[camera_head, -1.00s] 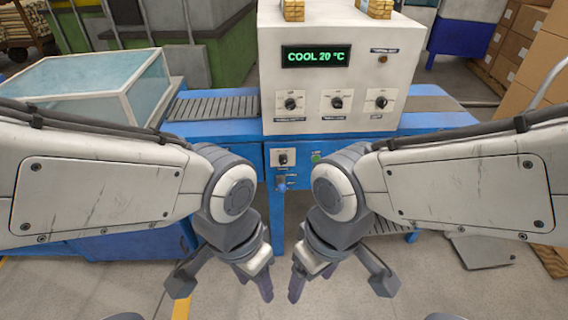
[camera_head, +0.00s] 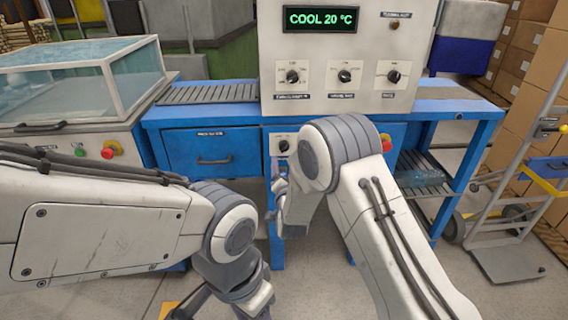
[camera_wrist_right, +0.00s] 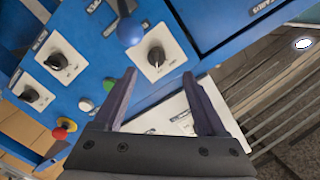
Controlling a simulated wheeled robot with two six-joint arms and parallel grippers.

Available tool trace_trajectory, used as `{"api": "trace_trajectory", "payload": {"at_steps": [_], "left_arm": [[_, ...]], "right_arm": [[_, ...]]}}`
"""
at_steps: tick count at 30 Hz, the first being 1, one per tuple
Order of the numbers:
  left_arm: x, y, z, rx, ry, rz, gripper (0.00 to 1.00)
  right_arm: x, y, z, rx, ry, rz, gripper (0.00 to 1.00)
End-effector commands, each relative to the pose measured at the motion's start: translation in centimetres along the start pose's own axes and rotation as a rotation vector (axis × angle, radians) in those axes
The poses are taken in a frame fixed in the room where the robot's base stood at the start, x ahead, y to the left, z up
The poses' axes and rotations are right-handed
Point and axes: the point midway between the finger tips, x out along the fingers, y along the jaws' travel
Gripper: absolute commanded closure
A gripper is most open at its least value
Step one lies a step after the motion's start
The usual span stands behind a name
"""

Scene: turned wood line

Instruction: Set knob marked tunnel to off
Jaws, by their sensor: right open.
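The grey control box (camera_head: 335,45) carries three black knobs on white plates: left (camera_head: 292,77), middle (camera_head: 344,76) and right (camera_head: 393,76). Another black knob (camera_head: 283,146) sits on the blue front below. Their small labels are too blurred to tell which reads tunnel. My right gripper (camera_head: 279,182) is before the blue front, partly hidden by its arm. In the right wrist view its fingers (camera_wrist_right: 162,100) are open and empty, with a black knob (camera_wrist_right: 156,56) ahead, apart from them. My left gripper (camera_head: 205,306) is low, mostly cut off by the frame edge.
A blue ball-ended handle (camera_wrist_right: 130,30), green button (camera_wrist_right: 85,104) and red stop button (camera_wrist_right: 62,130) are near the right fingers. A glass-walled tank (camera_head: 80,85) stands left. A hand truck (camera_head: 510,200) stands right.

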Motion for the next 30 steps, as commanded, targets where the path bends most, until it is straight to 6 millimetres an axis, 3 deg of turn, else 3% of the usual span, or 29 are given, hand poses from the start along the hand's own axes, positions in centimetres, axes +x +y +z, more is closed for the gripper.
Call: {"api": "trace_trajectory", "payload": {"at_steps": [1,8,21,30], "left_arm": [[0.5,0.0,0.0,0.000,0.000,0.000,0.50],[0.5,0.0,0.0,0.000,0.001,0.000,0.50],[1.0,-0.1,0.0,0.000,0.001,0.000,0.50],[1.1,-0.1,0.1,0.000,0.000,0.000,0.50]], "right_arm": [[0.2,0.8,0.3,0.008,0.025,-0.007,0.26],[1.9,0.9,-0.2,0.018,0.055,-0.019,0.26],[9.2,0.8,-0.5,0.016,0.051,-0.018,0.26],[10.7,0.7,-0.6,0.014,0.049,-0.017,0.26]]}}
